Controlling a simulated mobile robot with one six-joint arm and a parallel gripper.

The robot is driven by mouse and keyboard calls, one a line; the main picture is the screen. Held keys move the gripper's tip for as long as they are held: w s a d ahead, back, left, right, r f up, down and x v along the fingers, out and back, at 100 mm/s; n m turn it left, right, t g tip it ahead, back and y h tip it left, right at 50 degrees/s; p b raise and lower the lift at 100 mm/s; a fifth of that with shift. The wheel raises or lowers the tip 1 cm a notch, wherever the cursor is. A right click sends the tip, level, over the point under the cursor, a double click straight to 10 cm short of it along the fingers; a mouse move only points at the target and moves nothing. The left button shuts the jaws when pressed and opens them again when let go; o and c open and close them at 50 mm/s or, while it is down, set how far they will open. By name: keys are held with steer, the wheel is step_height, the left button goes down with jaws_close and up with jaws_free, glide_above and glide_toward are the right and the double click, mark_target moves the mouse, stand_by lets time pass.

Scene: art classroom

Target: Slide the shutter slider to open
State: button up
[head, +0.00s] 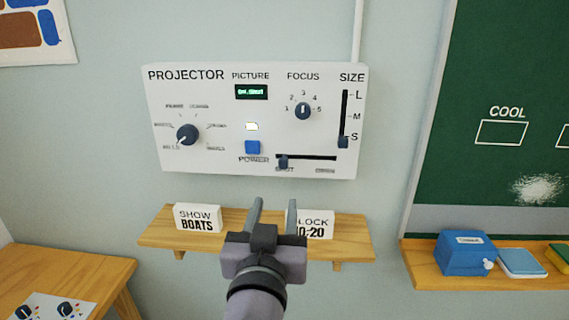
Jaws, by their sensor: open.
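The shutter slider (283,162) is a small dark blue-grey knob on a horizontal black slot (315,157) low on the white projector panel (210,153). The knob stands at the slot's left end, above a label that seems to read "SHUT". The label at the right end is too blurred to read surely. My gripper (272,207) is open and empty. Its two fingers point up toward the panel and show below the slider, apart from it in the picture. The gap in depth is hard to tell.
The panel also holds a left dial (187,134), a blue power button (252,147), a focus knob (303,111) and a size slider (343,142). Below, a wooden shelf (345,238) bears a "SHOW BOATS" card (198,217) and a partly hidden "CLOCK 10:20" card (318,225). A chalkboard (500,70) is at right.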

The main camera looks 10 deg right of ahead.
steer(key=p, duration=0.9)
glide_toward(283, 165)
steer(key=b+x, duration=0.1)
steer(key=x, duration=0.6)
steer(key=shift+w+d, duration=0.1)
steer(key=shift+w, duration=0.15)
steer(key=shift+w+d, duration=0.15)
steer(key=shift+w, duration=0.35)
jaws_close()
